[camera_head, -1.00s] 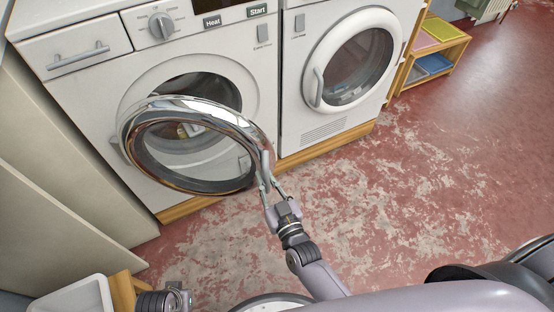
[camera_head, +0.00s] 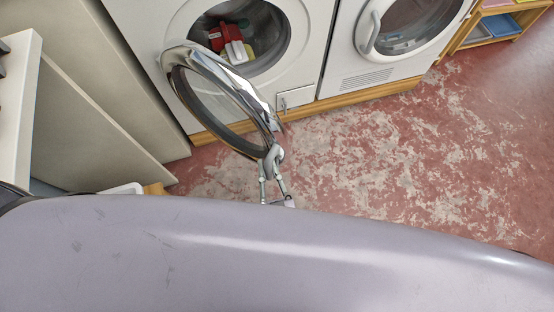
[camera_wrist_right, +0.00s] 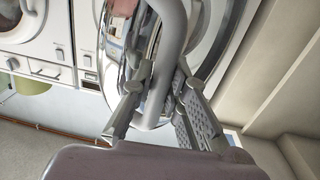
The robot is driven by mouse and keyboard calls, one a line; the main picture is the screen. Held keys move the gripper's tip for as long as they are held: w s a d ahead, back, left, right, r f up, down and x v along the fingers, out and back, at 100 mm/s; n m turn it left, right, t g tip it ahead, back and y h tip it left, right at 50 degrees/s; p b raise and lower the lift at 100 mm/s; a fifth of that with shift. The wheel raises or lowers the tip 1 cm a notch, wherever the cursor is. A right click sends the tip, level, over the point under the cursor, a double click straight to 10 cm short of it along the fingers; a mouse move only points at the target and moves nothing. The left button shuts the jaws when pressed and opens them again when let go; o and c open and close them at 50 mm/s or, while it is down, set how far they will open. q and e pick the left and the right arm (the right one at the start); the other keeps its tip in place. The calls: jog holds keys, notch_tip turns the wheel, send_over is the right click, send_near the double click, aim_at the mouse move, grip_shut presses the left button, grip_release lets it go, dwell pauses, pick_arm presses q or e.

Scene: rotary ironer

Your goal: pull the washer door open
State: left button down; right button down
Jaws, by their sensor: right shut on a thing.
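The washer (camera_head: 150,25) is white and stands at the upper left in the head view. Its round chrome-rimmed door (camera_head: 232,75) stands swung out from the drum opening (camera_head: 262,50), inside which red, green and white items show. My right gripper (camera_head: 270,165) is shut on the door handle (camera_head: 274,155) at the door's lower right edge. In the right wrist view the grey handle bar (camera_wrist_right: 172,60) runs between the fingers of my right gripper (camera_wrist_right: 160,90). My left gripper is not in view.
A second white machine (camera_head: 350,70) with a round door stands to the right. A wooden shelf (camera_head: 490,28) with coloured trays is at the upper right. Pale panels (camera_head: 110,110) stand close on the left. The red worn floor (camera_head: 400,150) is clear at right.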

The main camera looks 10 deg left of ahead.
dwell(0.3)
jog(key=c, duration=1.6)
grip_release()
jog(key=shift+o, duration=0.2)
jog(key=v, duration=0.7)
jog(key=shift+s, duration=0.3)
